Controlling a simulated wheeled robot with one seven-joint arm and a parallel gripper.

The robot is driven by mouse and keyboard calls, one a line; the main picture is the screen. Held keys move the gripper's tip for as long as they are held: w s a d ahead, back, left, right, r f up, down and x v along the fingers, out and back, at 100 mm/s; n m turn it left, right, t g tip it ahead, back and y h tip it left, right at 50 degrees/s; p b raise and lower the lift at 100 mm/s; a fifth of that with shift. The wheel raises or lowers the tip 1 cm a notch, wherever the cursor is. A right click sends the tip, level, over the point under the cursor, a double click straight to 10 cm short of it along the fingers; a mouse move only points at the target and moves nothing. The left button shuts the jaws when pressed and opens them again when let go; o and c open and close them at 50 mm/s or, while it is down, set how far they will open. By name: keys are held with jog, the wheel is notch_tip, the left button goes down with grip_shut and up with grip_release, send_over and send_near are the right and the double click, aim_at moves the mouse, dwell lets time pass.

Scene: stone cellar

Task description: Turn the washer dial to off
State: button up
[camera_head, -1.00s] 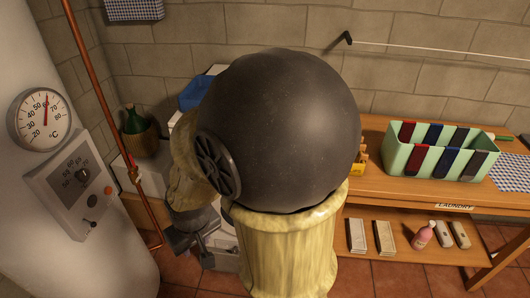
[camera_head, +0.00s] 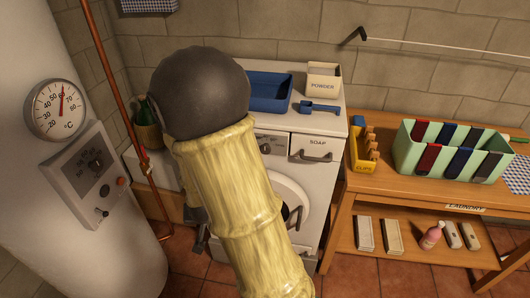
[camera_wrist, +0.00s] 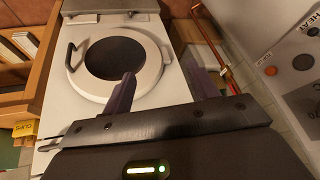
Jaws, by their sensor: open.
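The white washer (camera_head: 335,130) stands against the back wall, with a soap drawer (camera_head: 317,148) and a round door below. A dark dial (camera_head: 265,149) shows on its front panel just left of the drawer. My arm passes in front of the panel's left part, so any marks there are hidden. My gripper is mostly hidden behind my arm in the head view. In the wrist view my gripper (camera_wrist: 161,80) is open and empty, its two dark fingers apart in front of the washer door (camera_wrist: 117,58). The dial does not show in the wrist view.
A blue tray (camera_head: 270,92), a blue scoop (camera_head: 319,107) and a powder box (camera_head: 323,80) are on the washer top. A wooden table (camera_head: 375,190) stands right. A boiler control box (camera_head: 85,172) and copper pipe (camera_head: 115,75) are left.

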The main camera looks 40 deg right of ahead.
jog(key=d+m+t+h+p, duration=0.1)
jog(key=d+m+t+h, duration=0.4)
jog(key=d+h, duration=0.7)
jog(key=shift+w+d+f+m+t, duration=0.2)
jog(key=shift+w+d+m+t, duration=0.3)
jog(key=shift+d, duration=1.8)
jog(key=shift+s+f, duration=0.1)
jog(key=b+x, duration=0.8)
jog(key=x, duration=0.9)
jog(key=shift+d, duration=0.15)
